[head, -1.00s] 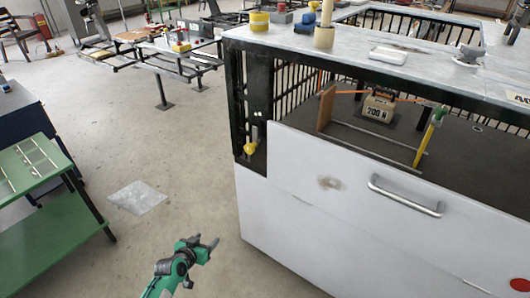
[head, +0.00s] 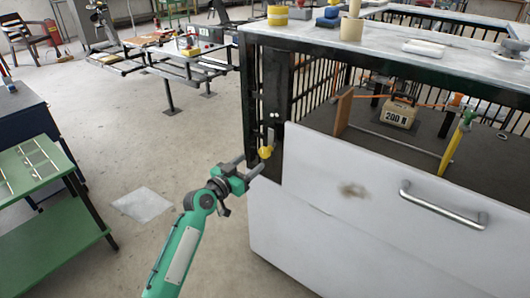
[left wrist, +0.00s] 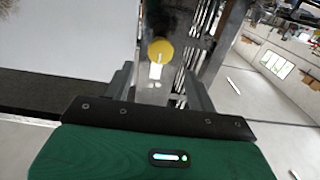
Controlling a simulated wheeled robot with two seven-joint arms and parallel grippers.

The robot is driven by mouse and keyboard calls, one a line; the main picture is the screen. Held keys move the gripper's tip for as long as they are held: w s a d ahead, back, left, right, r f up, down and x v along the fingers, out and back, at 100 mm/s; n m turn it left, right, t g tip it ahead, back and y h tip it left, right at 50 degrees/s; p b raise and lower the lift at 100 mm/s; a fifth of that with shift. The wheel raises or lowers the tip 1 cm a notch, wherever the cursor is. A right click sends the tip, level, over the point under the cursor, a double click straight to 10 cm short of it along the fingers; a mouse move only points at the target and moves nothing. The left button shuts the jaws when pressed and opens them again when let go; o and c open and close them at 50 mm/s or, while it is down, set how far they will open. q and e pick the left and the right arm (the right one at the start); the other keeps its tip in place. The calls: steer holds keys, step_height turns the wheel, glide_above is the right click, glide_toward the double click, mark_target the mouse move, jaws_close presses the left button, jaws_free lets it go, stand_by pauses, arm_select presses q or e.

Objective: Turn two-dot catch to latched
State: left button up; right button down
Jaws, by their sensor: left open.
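A catch with a yellow round knob (head: 265,152) sits on the dark corner upright of the bench, left of the white front panel. It also shows in the left wrist view as a yellow disc (left wrist: 160,51) above a pale stem. In the left wrist view the knob lies just beyond the space between the open fingers (left wrist: 159,72), with nothing held. Whether a finger touches it, I cannot tell. My right gripper is not in view.
The white panel (head: 340,215) with a metal handle (head: 443,206) lies right of the catch. A 200 N weight (head: 398,111) stands inside the bench. A green table (head: 40,170) is at the left. Floor between is clear except a pale sheet (head: 143,204).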

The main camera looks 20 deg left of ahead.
mark_target(263, 153)
arm_select(q)
steer(key=x, duration=0.7)
steer(key=shift+w, duration=0.1)
steer(key=shift+w+d, duration=0.25)
steer(key=shift+w, duration=0.3)
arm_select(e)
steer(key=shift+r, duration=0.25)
arm_select(q)
steer(key=shift+c, duration=0.3)
steer(key=c, duration=1.1)
jaws_close()
steer(key=shift+f, duration=0.1)
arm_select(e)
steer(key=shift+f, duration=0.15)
